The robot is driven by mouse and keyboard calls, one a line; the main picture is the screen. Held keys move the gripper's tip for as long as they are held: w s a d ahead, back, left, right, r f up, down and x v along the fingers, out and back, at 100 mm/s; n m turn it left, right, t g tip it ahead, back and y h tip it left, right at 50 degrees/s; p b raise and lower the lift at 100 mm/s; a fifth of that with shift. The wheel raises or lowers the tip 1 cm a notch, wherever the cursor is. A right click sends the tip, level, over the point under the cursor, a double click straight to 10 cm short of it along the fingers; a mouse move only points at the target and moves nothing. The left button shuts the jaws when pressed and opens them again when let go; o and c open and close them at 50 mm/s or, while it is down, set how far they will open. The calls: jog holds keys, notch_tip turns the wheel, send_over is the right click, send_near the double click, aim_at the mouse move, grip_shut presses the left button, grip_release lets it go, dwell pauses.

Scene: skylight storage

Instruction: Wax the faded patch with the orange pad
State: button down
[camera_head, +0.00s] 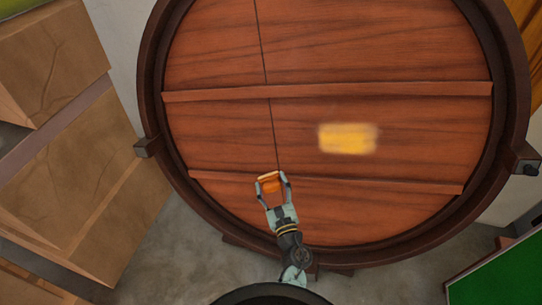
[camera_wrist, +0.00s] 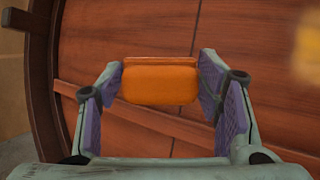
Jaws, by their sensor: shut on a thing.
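The faded patch (camera_head: 347,138) is a pale yellow, soft-edged rectangle on the round reddish-brown wooden face (camera_head: 400,60), right of its centre. Part of the patch (camera_wrist: 310,45) shows blurred at the upper right edge of the wrist view. My gripper (camera_head: 272,186) is low on the face, below and left of the patch, and shut on the orange pad (camera_head: 270,180). In the wrist view, the pad (camera_wrist: 160,84) sits level between the purple-lined fingers. The pad is apart from the patch. I cannot tell whether it touches the wood.
Two raised wooden battens cross the face; the upper one (camera_head: 330,92) runs above the patch, the lower one (camera_head: 380,186) below it. A dark rim (camera_head: 152,90) surrounds the face. Wooden crates (camera_head: 60,180) stand at left, and a green panel (camera_head: 505,270) is at lower right.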

dwell(0.3)
jog(key=d+r+m+h+p, duration=0.2)
jog(key=d+r+m+h, duration=0.2)
jog(key=d, duration=0.3)
jog(key=w+d+r+m+h+p, duration=0.1)
jog(key=d+r+m+h+p, duration=0.1)
jog(key=d+r+m+h, duration=0.2)
jog(key=d+r+m+h+p, duration=0.2)
jog(key=d+r+m+h, duration=0.2)
jog(key=d, duration=0.6)
jog(key=shift+w+d+r+h+p, duration=0.25)
jog(key=shift+w+r+h+p, duration=0.05)
jog(key=shift+w, duration=0.1)
jog(key=shift+w+d+f+b, duration=0.2)
jog(key=shift+w+d+b, duration=0.1)
jog(key=shift+w, duration=0.5)
jog(key=shift+w+d+f+b, duration=0.15)
jog(key=shift+w+f+b, duration=0.1)
jog(key=shift+w, duration=0.6)
jog(key=shift+w+d+f+b, duration=0.15)
jog(key=shift+w+d+b, duration=0.15)
jog(key=shift+w, duration=0.5)
jog(key=s+d+f+b, duration=0.2)
jog(key=d+f, duration=0.1)
jog(key=d+f+b, duration=0.1)
jog(key=d, duration=0.1)
jog(key=shift+s+d+f, duration=0.1)
jog(key=shift+s+f, duration=0.2)
jog(key=shift+s, duration=0.1)
